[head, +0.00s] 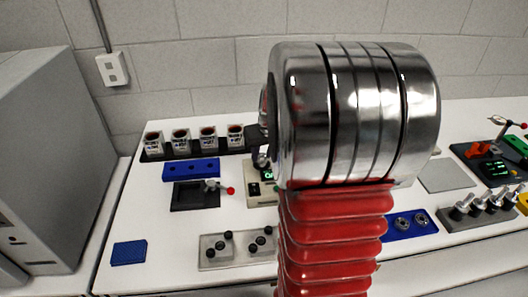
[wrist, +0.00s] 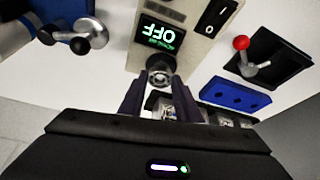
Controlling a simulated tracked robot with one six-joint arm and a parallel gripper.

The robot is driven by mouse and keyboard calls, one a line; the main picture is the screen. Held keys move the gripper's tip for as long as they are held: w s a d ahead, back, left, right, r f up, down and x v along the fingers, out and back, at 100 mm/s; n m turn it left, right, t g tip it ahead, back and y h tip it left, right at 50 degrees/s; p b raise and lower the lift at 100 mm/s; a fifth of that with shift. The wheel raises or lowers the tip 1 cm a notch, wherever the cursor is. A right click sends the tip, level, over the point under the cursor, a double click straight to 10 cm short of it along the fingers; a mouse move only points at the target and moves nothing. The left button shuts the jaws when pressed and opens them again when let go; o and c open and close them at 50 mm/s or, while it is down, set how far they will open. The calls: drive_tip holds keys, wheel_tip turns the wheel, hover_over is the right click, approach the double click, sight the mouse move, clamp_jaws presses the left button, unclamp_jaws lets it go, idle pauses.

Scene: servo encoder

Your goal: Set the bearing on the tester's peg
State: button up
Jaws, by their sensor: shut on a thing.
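The tester (wrist: 174,38) is a beige box whose green display reads OFF, upside down in the wrist view. In the head view, only its left part (head: 254,195) shows beside my arm. My gripper (wrist: 158,82) is shut on a small silver ring, the bearing (wrist: 160,77), at the tester's near end in the wrist view. A dark round part of the tester lies right behind the bearing and hides much of the peg. I cannot tell whether the bearing is around the peg or just above it. In the head view, my arm hides most of my gripper.
A black fixture with a red-knobbed lever (wrist: 249,68) and a blue block (wrist: 235,95) stand close to the right in the wrist view. Several labelled cups (head: 181,140) stand at the back left. A blue tray (head: 424,224) with silver rings lies at right.

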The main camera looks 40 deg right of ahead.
drive_tip(key=shift+f, duration=0.25)
drive_tip(key=o, duration=1.2)
drive_tip(key=shift+c, duration=0.2)
drive_tip(key=shift+o, duration=0.6)
drive_tip(key=shift+o, duration=1)
drive_tip(key=shift+r, duration=2.9)
